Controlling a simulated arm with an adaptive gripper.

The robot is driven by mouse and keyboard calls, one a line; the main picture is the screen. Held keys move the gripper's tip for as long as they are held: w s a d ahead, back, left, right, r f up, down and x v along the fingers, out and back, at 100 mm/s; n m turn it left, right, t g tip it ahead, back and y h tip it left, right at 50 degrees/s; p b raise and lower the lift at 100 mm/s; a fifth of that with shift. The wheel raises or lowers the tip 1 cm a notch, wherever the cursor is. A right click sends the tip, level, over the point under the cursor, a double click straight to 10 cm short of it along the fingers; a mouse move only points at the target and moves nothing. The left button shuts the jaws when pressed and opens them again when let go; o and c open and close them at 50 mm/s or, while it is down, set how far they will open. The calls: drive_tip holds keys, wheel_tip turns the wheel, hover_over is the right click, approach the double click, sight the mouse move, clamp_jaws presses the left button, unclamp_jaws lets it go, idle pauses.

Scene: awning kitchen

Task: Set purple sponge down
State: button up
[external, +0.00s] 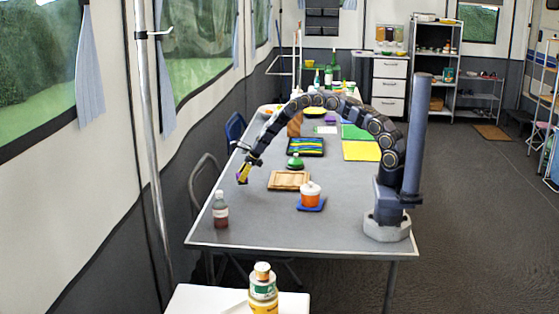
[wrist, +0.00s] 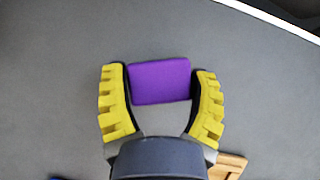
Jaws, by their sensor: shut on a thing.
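My gripper (external: 243,176) is over the left side of the grey table (external: 265,222), with its fingers pointing down. In the wrist view, its two yellow ribbed fingers (wrist: 160,90) are shut on a purple sponge (wrist: 160,80), one finger at each short end. The sponge is a rounded rectangular block. In the external view it is too small and too covered by the fingers to make out clearly. I cannot tell whether the sponge touches the table or hangs just above it.
A bottle with dark red liquid (external: 220,211) stands nearer the front left. A green-topped item (external: 295,161) stands behind. The table around my gripper is bare.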

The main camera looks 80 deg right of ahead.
sight(241, 191)
drive_tip(key=shift+w+f, duration=0.2)
drive_tip(key=shift+f, duration=1.65)
drive_tip(key=o, duration=1)
drive_tip(key=shift+f, duration=0.15)
